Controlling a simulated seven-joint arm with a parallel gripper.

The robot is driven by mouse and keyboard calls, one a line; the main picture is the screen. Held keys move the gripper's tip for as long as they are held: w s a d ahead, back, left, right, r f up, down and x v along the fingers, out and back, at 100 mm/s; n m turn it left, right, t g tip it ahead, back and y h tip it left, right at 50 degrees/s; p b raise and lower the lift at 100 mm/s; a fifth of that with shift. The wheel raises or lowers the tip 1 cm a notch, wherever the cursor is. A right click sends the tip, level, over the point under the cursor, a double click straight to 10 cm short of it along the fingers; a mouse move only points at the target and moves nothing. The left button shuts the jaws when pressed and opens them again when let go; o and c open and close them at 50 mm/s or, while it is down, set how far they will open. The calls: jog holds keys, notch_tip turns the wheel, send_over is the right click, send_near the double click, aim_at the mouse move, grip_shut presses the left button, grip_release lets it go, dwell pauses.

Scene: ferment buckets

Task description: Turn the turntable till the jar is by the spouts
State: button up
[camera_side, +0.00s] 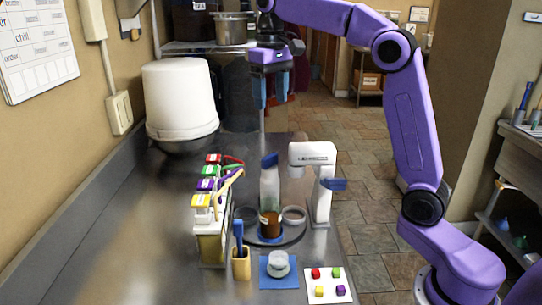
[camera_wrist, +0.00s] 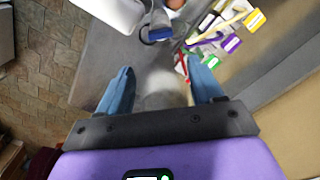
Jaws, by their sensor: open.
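The turntable (camera_side: 292,241) is a dark round disc low on the grey counter. A small jar with brown contents (camera_side: 270,229) stands at its front edge, on the side away from my gripper. Pale round rings or cups sit at its left (camera_side: 246,214) and right (camera_side: 293,214). The spouts are on a dispenser (camera_side: 212,245) left of the turntable, with yellow, purple, green and red tops (camera_side: 206,184); the tops also show in the wrist view (camera_wrist: 218,38). My gripper (camera_side: 270,106) is open and empty, high above the counter behind the turntable. Its blue fingers (camera_wrist: 160,80) are spread.
A white machine (camera_side: 318,185) stands right of the turntable, and a clear blue-topped bottle (camera_side: 270,187) behind the jar. A large white bucket (camera_side: 178,100) stands at back left. In front are a tool holder (camera_side: 241,265), a blue mat (camera_side: 289,283) and a coloured-block card (camera_side: 318,297).

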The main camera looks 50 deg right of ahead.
aim_at(271, 157)
notch_tip(271, 157, down, 16)
jog(key=shift+f, duration=0.15)
dwell(0.4)
jog(key=shift+c, duration=0.3)
grip_shut()
